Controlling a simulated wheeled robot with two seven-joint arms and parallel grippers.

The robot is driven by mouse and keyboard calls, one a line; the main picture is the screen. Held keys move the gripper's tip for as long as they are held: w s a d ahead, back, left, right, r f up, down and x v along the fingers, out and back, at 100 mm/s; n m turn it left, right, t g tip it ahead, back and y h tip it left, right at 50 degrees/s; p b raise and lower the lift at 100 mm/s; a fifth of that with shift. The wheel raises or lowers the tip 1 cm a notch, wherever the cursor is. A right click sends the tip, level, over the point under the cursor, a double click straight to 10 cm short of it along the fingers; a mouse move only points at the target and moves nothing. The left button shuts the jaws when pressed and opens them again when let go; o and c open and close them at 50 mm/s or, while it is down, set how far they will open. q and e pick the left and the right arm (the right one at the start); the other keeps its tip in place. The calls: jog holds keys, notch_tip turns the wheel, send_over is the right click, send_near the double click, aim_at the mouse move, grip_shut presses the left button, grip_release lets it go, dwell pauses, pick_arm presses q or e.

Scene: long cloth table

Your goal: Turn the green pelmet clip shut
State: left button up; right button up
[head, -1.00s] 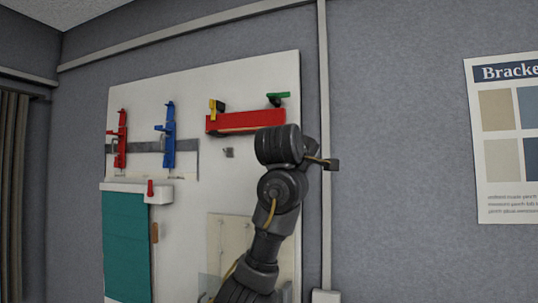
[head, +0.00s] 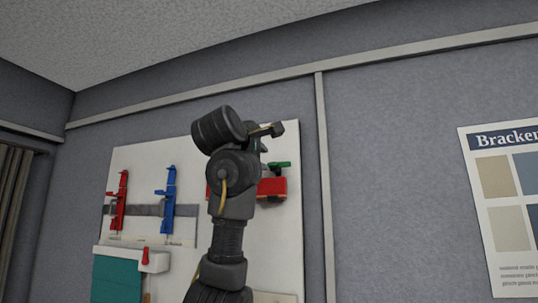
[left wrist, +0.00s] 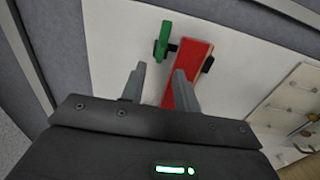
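The green pelmet clip (head: 280,164) shows in the head view just above the right end of the red pelmet (head: 273,188). In the left wrist view the green clip (left wrist: 163,40) is a bar beside the red pelmet (left wrist: 190,62), joined by a short dark stem and running roughly along the pelmet. My left gripper (left wrist: 160,68) is open and empty, its two fingers apart. The clip lies beyond the fingertips, with no contact visible. The right finger overlaps the pelmet in the picture. My left arm hides much of the pelmet in the head view. My right gripper is not in view.
The white board (head: 140,160) carries a red holder (head: 120,200) and a blue holder (head: 168,200) on a grey strip. Below hang a white rail (head: 122,258) and teal blind (head: 116,280). A vertical trim (head: 323,190) and poster (head: 508,200) lie right.

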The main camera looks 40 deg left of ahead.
aim_at(272, 164)
pick_arm(q)
jog(key=p+x, duration=0.3)
jog(key=x, duration=0.3)
jog(key=shift+c, duration=0.3)
jog(key=shift+f, duration=0.1)
grip_shut()
